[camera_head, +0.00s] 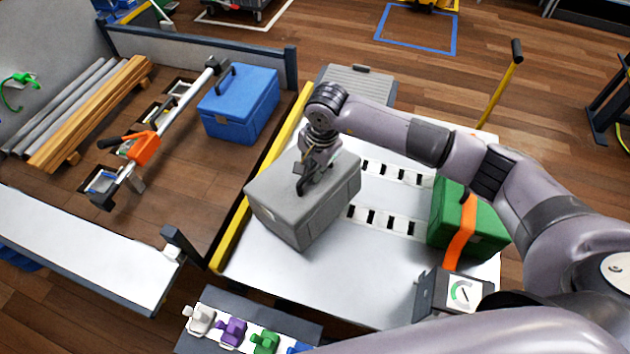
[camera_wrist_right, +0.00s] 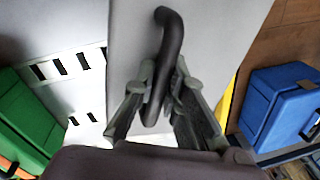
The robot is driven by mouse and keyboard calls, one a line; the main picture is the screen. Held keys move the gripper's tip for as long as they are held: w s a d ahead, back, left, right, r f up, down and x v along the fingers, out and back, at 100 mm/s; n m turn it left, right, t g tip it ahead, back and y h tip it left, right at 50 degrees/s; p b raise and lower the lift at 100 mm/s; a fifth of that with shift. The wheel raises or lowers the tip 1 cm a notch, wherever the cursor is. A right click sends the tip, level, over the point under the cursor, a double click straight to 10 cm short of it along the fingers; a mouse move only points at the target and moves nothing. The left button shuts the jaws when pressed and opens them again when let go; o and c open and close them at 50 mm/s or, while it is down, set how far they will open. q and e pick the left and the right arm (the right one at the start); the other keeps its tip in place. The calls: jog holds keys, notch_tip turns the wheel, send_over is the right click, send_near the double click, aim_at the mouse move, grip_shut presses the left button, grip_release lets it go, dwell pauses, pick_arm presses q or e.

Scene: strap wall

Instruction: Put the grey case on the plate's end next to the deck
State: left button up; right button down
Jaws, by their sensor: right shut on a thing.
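The grey case (camera_head: 305,205) is at the left end of the white plate (camera_head: 345,285), near the yellow edge strip (camera_head: 233,232) beside the wooden deck (camera_head: 205,190). My right gripper (camera_head: 310,178) is above the case, shut on its dark handle. In the right wrist view the fingers (camera_wrist_right: 165,100) close around the handle (camera_wrist_right: 170,45) of the grey case (camera_wrist_right: 215,40). I cannot tell whether the case's underside touches the plate. My left gripper is not in view.
A green case (camera_head: 470,225) with an orange strap stands on the plate's right side. Slotted white strips cross the plate's middle. On the deck are a blue case (camera_head: 240,103), an orange-clamped bar (camera_head: 145,147) and timber (camera_head: 90,115). Coloured clips (camera_head: 232,330) lie in front.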

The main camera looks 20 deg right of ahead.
notch_tip(320, 180, down, 4)
jog(key=shift+s+a+r+b, duration=0.1)
jog(key=shift+b, duration=0.9)
jog(key=c, duration=2.1)
grip_release()
jog(key=shift+f, duration=0.25)
jog(key=o, duration=0.5)
jog(key=shift+r, duration=0.1)
jog(key=shift+c, duration=0.2)
notch_tip(320, 180, up, 12)
jog(key=s+d+p, duration=0.1)
jog(key=p, duration=0.5)
jog(key=shift+s+p, duration=0.25)
jog(key=shift+p, duration=0.15)
